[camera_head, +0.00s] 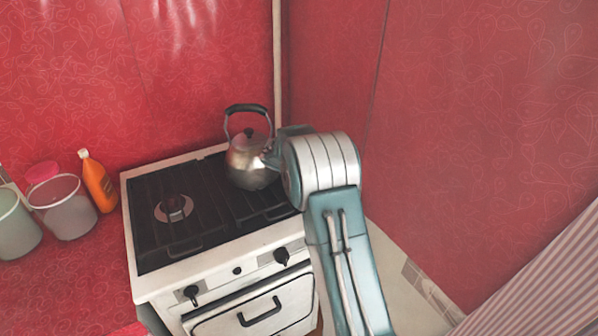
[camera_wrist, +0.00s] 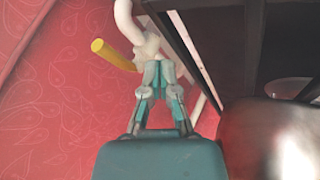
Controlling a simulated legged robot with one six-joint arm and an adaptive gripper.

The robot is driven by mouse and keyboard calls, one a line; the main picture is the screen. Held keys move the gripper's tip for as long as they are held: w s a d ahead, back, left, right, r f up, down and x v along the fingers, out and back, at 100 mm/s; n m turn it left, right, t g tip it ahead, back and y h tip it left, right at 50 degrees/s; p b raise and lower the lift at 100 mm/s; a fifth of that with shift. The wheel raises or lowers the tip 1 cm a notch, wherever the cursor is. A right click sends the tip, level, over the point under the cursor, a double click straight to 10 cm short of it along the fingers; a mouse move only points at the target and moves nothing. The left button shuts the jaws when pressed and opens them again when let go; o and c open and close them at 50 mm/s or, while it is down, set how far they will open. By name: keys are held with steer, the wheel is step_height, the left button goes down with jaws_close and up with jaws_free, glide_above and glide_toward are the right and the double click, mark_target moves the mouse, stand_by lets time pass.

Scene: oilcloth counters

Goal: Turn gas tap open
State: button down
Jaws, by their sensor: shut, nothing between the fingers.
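The gas tap shows in the wrist view as a yellow handle (camera_wrist: 112,53) on a whitish valve body (camera_wrist: 150,48) at a pale curved pipe (camera_wrist: 128,18). The handle sticks out to the left of the pipe, roughly crosswise to it. My gripper (camera_wrist: 158,72) is shut and empty, with its fingertips just below the valve body and right of the handle's inner end. I cannot tell whether the tips touch the tap. In the head view the tap and my fingertips are hidden behind my arm and the stove.
The white stove (camera_head: 155,285) has a steel kettle (camera_head: 250,165) on its right burner, close beside my arm; the kettle (camera_wrist: 270,140) also fills the wrist view's lower right. Buckets (camera_head: 65,210) and an orange bottle (camera_head: 97,182) stand left. A red wall (camera_wrist: 50,110) lies behind the tap.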

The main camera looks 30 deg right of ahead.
steer(key=shift+x, duration=1.05)
steer(key=d, duration=0.2)
steer(key=s+d, duration=0.1)
steer(key=d, duration=0.1)
steer(key=shift+r, duration=0.4)
steer(key=shift+s+d+n+t+y, duration=0.25)
steer(key=shift+d+n+t, duration=0.1)
steer(key=shift+d+n, duration=0.2)
steer(key=shift+s+d+n+t+y, duration=0.25)
steer(key=shift+d+n+t, duration=0.15)
steer(key=shift+n, duration=0.25)
